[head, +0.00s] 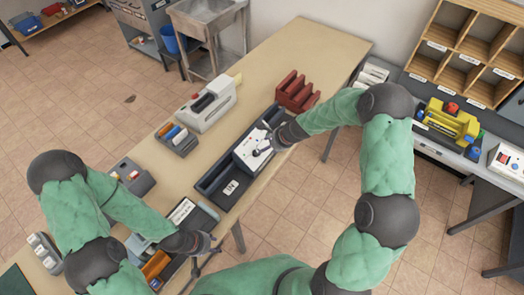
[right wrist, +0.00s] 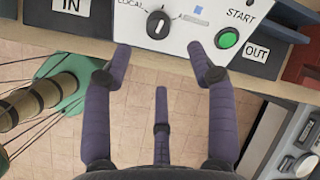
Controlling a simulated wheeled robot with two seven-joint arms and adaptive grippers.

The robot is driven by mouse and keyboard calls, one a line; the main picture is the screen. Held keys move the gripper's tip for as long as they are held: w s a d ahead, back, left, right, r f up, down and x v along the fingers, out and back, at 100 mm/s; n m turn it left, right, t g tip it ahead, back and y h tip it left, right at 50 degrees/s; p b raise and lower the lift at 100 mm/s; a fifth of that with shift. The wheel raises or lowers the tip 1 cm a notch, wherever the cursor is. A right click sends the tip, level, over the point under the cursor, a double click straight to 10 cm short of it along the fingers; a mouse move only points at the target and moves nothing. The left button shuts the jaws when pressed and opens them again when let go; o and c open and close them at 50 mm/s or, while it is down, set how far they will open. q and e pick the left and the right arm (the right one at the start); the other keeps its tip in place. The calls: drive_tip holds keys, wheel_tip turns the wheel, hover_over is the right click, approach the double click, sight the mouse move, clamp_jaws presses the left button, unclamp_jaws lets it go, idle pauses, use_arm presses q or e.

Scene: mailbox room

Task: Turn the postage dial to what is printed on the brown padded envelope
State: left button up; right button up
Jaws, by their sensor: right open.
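The postage dial (right wrist: 158,23) is a black knob with a pale line on the white top of a machine (head: 257,148). The line stands roughly upright in the right wrist view, just right of the word LOCAL; other dial labels are cut off. My right gripper (right wrist: 160,58) is open and empty, its fingertips on either side below the dial, apart from it. In the head view it covers part of the machine. My left gripper (head: 203,245) is beside a dark tray; its jaws are too small to judge. An orange-brown item (head: 155,265), perhaps the padded envelope, lies there; no print is readable.
A green START button (right wrist: 228,39) is right of the dial. An IN tray (right wrist: 84,26) and an OUT tray (right wrist: 258,58) flank the machine. A red rack (head: 296,92) stands behind on the table (head: 310,50). The far table end is clear.

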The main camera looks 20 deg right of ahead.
sight(257, 153)
drive_tip(key=b+x, duration=0.1)
drive_tip(key=x, duration=0.8)
drive_tip(key=shift+a, duration=0.15)
drive_tip(key=c, duration=1.1)
